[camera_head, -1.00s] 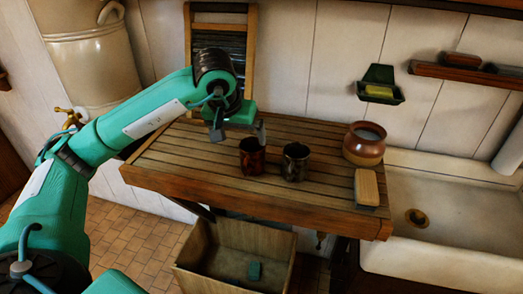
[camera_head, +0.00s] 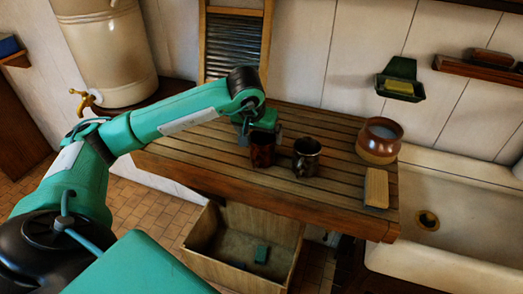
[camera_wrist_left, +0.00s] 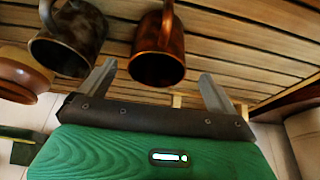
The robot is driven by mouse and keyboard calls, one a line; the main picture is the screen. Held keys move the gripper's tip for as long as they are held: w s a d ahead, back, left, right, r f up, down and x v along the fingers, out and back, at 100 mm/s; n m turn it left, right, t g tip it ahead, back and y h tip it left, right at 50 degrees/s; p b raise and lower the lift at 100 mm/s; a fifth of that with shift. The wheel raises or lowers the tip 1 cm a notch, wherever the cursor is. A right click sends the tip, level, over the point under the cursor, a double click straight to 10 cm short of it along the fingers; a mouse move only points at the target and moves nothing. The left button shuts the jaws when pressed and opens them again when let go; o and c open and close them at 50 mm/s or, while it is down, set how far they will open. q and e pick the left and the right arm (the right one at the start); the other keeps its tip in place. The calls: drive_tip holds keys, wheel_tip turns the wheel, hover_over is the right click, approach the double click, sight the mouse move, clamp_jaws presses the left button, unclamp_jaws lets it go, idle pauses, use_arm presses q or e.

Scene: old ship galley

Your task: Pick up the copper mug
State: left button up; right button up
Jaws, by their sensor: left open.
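The copper mug (camera_head: 263,152), reddish-brown and shiny, stands upright on the slatted wooden table (camera_head: 220,158). My left gripper (camera_head: 262,132) is open, just behind and above it, and partly covers its top in the head view. In the left wrist view the copper mug (camera_wrist_left: 158,58) shows between the two spread fingers of the left gripper (camera_wrist_left: 158,72), with its handle pointing away from the gripper. I cannot tell whether a finger touches it. My right gripper is in neither view.
A dark metal mug (camera_head: 306,160) stands close to the right of the copper mug. A brown-and-cream pot (camera_head: 378,142) and a wooden brush or block (camera_head: 376,188) are further right, beside the sink (camera_head: 455,205). A washboard (camera_head: 233,48) leans behind. A wooden crate (camera_head: 205,232) sits below.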

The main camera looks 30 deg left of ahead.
sight(261, 139)
use_arm(q)
drive_tip(key=p+x, duration=0.2)
drive_tip(key=x, duration=0.1)
drive_tip(key=shift+w+d+f, duration=0.1)
drive_tip(key=shift+w+f, duration=0.05)
drive_tip(key=shift+f, duration=0.25)
drive_tip(key=shift+w+f+p, duration=0.15)
drive_tip(key=shift+f+p, duration=0.15)
drive_tip(key=shift+f, duration=0.15)
drive_tip(key=c, duration=1.1)
drive_tip(key=shift+c, duration=0.2)
drive_tip(key=shift+r, duration=0.1)
drive_tip(key=shift+r, duration=0.35)
wheel_tip(261, 139, up, 19)
drive_tip(key=b, duration=0.5)
